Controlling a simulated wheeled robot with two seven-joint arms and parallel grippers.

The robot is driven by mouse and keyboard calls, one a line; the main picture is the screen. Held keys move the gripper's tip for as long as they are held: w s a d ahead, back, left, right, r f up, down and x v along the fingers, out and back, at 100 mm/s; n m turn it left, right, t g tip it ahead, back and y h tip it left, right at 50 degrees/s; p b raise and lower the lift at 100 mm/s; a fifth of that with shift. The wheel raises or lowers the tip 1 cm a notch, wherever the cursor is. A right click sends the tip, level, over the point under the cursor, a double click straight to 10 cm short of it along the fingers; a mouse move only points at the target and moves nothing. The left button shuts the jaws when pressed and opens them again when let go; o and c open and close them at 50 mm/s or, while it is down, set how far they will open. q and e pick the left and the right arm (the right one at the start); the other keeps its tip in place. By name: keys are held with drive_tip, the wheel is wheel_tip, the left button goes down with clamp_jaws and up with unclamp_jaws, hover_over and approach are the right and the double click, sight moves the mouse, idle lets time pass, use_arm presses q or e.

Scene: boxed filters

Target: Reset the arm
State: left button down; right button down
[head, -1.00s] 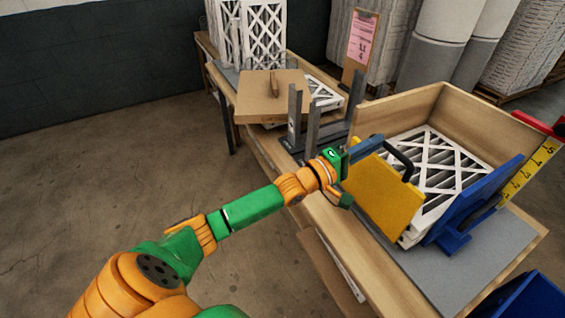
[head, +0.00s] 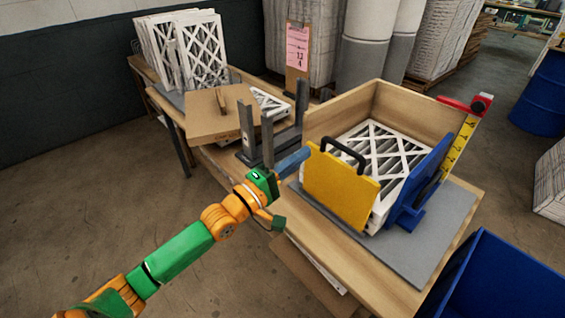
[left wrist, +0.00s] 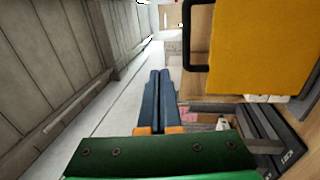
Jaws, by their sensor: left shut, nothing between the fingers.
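My left gripper (head: 294,162) reaches in from the left in the head view, in front of the workbench's near edge. Its dark blue fingers are closed together with nothing between them, which the left wrist view (left wrist: 159,90) also shows. The fingertips are close to the left edge of a yellow panel (head: 338,180) with a black handle; whether they touch it I cannot tell. The panel stands upright against a wooden box (head: 420,108) holding white-framed filters (head: 378,150). In the left wrist view the yellow panel (left wrist: 255,45) fills the upper right. My right gripper is not in view.
A blue bracket (head: 418,185) stands at the box's right, by a yellow measure (head: 460,145). Grey metal uprights (head: 247,135) and a cardboard piece (head: 212,115) stand left of the box. A blue bin (head: 505,280) is at the lower right. The floor at left is clear.

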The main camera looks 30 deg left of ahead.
use_arm(q)
drive_tip(key=s+a+r, duration=0.1)
drive_tip(key=s+a, duration=0.1)
drive_tip(key=s, duration=0.3)
drive_tip(key=w+a+f+g+y, duration=0.2)
drive_tip(key=a+f+y, duration=0.2)
drive_tip(key=f, duration=0.7)
drive_tip(key=s+a+f+m+g+y, duration=0.25)
drive_tip(key=s+f, duration=0.25)
drive_tip(key=f, duration=0.8)
drive_tip(key=s+a+f+m+g+y, duration=0.1)
drive_tip(key=s+f+m+g, duration=0.35)
drive_tip(key=f, duration=0.75)
drive_tip(key=s+d+f+m+g, duration=0.2)
drive_tip(key=s+f, duration=0.3)
drive_tip(key=s, duration=0.4)
drive_tip(key=s+d+f+m+g, duration=0.3)
drive_tip(key=s+f+m, duration=0.1)
drive_tip(key=s, duration=0.6)
drive_tip(key=s+d+f+m+g, duration=0.3)
drive_tip(key=s+f, duration=0.4)
drive_tip(key=s, duration=0.3)
drive_tip(key=shift+s, duration=0.15)
